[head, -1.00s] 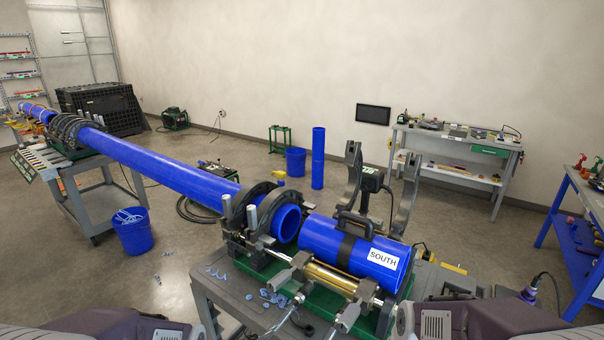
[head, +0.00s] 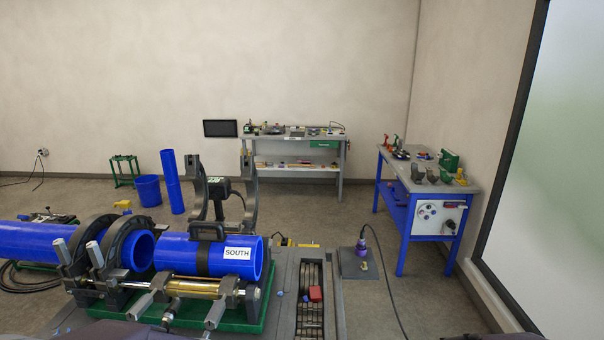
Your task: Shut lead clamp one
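The pipe fusion machine on the cart fills the lower left of the head view. Two dark clamp rings are closed around the blue pipe at left, a left ring (head: 72,256) and a right ring (head: 118,246). Two dark upper clamp halves stand open behind the short blue pipe marked SOUTH (head: 172,252), one at left (head: 196,190) and one at right (head: 249,194). I cannot tell which is lead clamp one. A black carrying handle with a strap (head: 207,231) sits on the short pipe. Neither of my grippers is in view.
A grey tray with a red block (head: 315,293) lies right of the machine. A purple plug with a cable (head: 362,246) stands farther right. A blue workbench (head: 404,228) is at right and a grey bench (head: 341,160) is at the back. Open floor lies between.

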